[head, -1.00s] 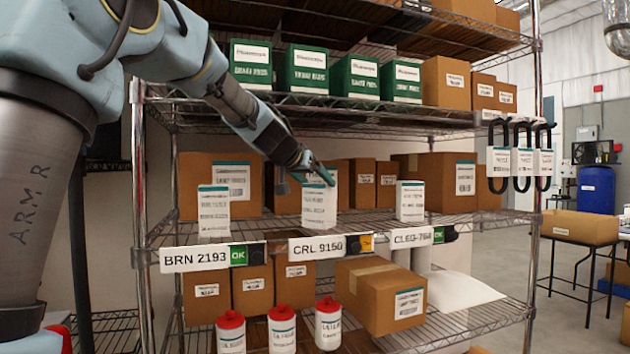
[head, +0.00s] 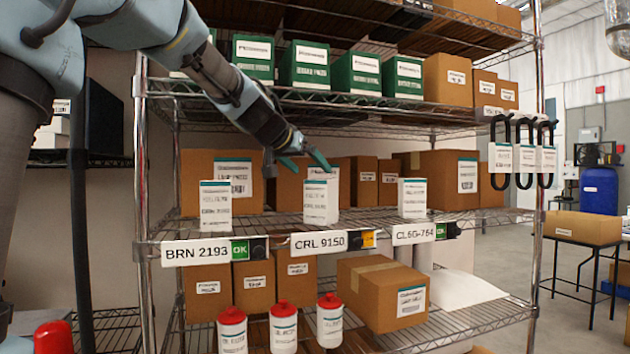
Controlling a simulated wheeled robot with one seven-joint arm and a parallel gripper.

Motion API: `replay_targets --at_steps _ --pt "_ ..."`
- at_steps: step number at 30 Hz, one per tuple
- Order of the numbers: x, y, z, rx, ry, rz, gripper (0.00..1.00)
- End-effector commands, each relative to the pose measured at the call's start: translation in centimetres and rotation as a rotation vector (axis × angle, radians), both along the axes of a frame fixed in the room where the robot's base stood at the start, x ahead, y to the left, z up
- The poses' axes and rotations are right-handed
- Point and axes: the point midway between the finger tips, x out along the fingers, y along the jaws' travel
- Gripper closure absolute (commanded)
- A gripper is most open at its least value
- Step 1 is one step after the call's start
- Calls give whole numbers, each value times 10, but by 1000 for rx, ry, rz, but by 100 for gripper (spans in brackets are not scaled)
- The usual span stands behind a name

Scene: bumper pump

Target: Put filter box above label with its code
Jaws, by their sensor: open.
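Three white filter boxes stand upright on the middle shelf. The left filter box (head: 215,206) is above the label BRN 2193 (head: 196,252), the middle filter box (head: 320,200) above CRL 9150 (head: 319,242), and the right filter box (head: 412,198) above a label reading about CL5G-764 (head: 413,233). The small print on the boxes is too blurred to read. My gripper (head: 303,162) is open at the top left of the middle box. One finger lies near the box's top; I cannot tell whether it touches.
Green boxes (head: 304,66) and brown cartons fill the shelf above, close over my arm. Brown cartons (head: 430,178) stand behind the filter boxes. Green OK light (head: 239,250) shows by BRN 2193, an amber light (head: 369,239) by CRL 9150. Red-capped bottles (head: 283,326) stand below.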

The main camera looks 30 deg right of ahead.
Motion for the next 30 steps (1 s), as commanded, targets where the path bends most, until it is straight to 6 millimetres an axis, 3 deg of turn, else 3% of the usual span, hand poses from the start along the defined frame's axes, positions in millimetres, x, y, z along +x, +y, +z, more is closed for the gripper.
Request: replay_targets --at_steps 6,12,30 --pt "-23 33 17 -1 -2 3 0" --pt "-33 48 27 0 0 1 0" --pt "-35 50 29 0 1 0 0"
